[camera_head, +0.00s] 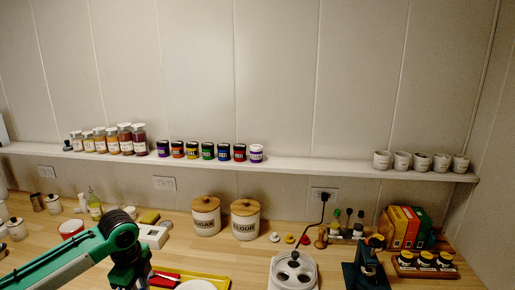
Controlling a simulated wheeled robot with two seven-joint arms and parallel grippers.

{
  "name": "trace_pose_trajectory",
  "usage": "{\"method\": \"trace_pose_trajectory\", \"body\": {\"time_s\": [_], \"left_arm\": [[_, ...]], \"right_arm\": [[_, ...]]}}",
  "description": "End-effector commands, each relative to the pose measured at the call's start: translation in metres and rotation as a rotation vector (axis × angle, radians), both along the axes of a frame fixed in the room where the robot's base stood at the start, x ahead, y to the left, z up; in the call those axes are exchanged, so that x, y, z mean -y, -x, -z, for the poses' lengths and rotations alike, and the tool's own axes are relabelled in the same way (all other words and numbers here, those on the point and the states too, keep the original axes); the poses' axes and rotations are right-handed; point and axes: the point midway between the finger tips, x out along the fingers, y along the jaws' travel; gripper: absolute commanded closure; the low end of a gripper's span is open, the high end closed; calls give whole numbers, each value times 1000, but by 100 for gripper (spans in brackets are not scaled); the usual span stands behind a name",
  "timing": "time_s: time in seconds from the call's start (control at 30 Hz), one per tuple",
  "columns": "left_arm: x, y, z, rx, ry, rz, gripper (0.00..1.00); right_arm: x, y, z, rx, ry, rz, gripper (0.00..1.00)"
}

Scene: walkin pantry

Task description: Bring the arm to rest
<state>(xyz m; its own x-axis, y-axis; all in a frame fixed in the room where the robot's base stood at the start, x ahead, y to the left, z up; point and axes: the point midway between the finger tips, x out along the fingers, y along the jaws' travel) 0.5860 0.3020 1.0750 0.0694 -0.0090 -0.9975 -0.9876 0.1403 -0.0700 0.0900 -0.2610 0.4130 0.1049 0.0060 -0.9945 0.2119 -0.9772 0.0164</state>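My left arm, green with black joints, comes in from the lower left and bends down near the counter's front. The dark part at its end (130,270) is cut off by the lower edge, and its fingers cannot be made out. It is beside the left end of a yellow tray (216,280). I see nothing clearly held. My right gripper is not in view.
The wooden counter holds sugar (206,216) and flour (245,220) canisters, a white appliance (293,272), a dark teal device (366,272), boxes (405,227) and small jars (426,259). A white wall shelf (320,163) carries jars and cups.

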Motion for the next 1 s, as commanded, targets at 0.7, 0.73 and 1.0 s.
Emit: {"method": "trace_pose_trajectory", "body": {"time_s": [0.7, 0.73, 1.0], "left_arm": [[96, 60, 81, 49, 123, -112, 72], [103, 66, 86, 52, 137, -129, 72], [146, 119, 118, 83, 269, -350, 72]], "right_arm": [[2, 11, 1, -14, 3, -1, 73], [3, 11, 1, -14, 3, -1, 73], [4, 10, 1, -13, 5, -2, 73]]}}
